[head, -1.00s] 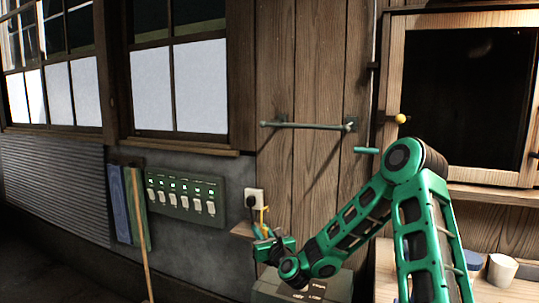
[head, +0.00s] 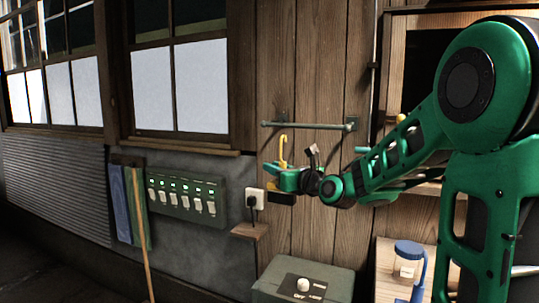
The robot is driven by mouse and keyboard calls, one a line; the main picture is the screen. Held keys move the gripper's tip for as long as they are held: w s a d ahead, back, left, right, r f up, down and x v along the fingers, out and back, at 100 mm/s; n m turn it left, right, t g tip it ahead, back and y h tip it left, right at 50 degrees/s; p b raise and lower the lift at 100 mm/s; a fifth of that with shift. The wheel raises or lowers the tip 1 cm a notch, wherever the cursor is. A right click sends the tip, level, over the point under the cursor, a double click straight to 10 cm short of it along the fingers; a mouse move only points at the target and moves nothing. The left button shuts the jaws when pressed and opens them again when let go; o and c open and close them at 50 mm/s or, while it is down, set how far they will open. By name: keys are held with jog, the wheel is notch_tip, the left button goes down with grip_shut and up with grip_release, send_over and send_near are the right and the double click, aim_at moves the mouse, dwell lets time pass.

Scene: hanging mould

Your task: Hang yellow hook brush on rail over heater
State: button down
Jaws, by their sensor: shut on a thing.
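The yellow hook (head: 283,151) of the brush sticks up above my gripper (head: 285,180), its curved top just below the left part of the rail in the picture. My gripper is shut on the brush, whose handle is mostly hidden by the jaws. A dark block, seemingly the brush head (head: 281,199), shows below the jaws. The rail (head: 310,126) is a grey-green bar on the plank wall, held by a bracket near each end. The hook appears apart from it; the depth between them is hard to tell. The heater (head: 325,281) is a grey-green box below, with a pale knob on top.
A small wooden shelf (head: 247,231) juts from the wall below a socket (head: 254,200) with a black plug. A switch panel (head: 187,193) is further left. A wooden-framed cabinet is behind my arm.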

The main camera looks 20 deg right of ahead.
jog(key=s+a+r, duration=0.2)
jog(key=s+r, duration=0.4)
jog(key=r, duration=0.1)
jog(key=w+d+f, duration=0.3)
jog(key=w+d, duration=0.8)
jog(key=shift+w, duration=0.15)
dwell(1.6)
jog(key=c, duration=1.5)
grip_release()
jog(key=shift+c, duration=0.2)
jog(key=shift+f, duration=0.1)
jog(key=s+d, duration=0.2)
jog(key=s, duration=0.8)
jog(key=shift+s, duration=0.2)
